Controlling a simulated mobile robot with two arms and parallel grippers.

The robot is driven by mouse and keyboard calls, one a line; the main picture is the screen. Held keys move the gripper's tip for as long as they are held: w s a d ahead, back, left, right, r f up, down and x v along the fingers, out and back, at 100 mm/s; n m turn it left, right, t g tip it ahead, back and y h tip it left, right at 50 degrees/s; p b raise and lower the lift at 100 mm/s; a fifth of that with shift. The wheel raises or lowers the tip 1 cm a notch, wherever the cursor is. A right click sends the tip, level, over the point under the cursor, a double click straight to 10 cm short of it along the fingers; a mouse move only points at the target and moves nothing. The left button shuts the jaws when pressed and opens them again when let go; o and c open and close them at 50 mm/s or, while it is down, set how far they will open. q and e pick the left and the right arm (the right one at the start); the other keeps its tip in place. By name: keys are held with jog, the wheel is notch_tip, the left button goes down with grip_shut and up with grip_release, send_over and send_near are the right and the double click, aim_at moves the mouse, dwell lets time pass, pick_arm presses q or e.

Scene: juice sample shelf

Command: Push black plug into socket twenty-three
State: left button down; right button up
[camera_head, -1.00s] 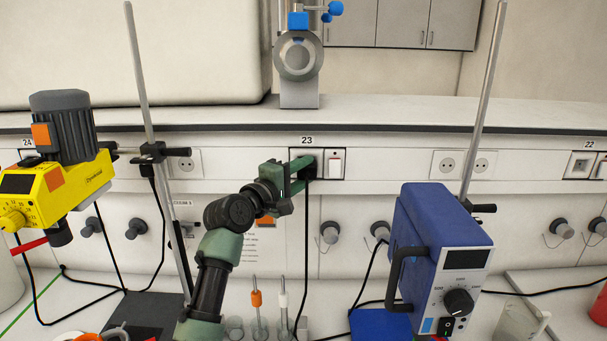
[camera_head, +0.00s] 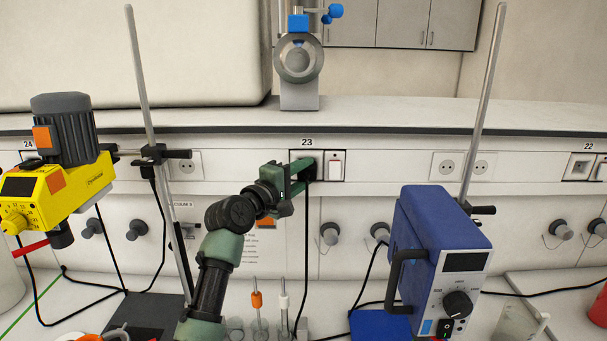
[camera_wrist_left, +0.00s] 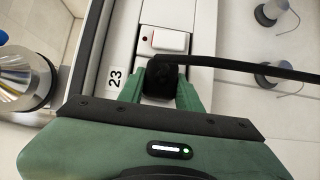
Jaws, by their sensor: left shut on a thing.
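The black plug (camera_wrist_left: 161,78) sits between the green fingers of my left gripper (camera_wrist_left: 160,92) in the left wrist view, with its black cable running off to the right. In the head view my left gripper (camera_head: 300,172) is shut on the plug at the socket panel marked 23 (camera_head: 307,142). The plug is at the socket position left of the white switch (camera_head: 336,166). The socket face is hidden behind the plug and fingers, so I cannot tell how deep the plug sits. My right gripper is not in view.
A yellow stirrer motor (camera_head: 60,185) on a rod stands at the left, and a blue device (camera_head: 440,260) at the right. Small flasks (camera_head: 258,315) stand below the arm. Grey knobs (camera_head: 330,234) stick out under the panel. The plug's cable hangs down to the bench.

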pick_arm(q)
jog(key=c, duration=0.9)
grip_release()
jog(key=shift+s, duration=0.1)
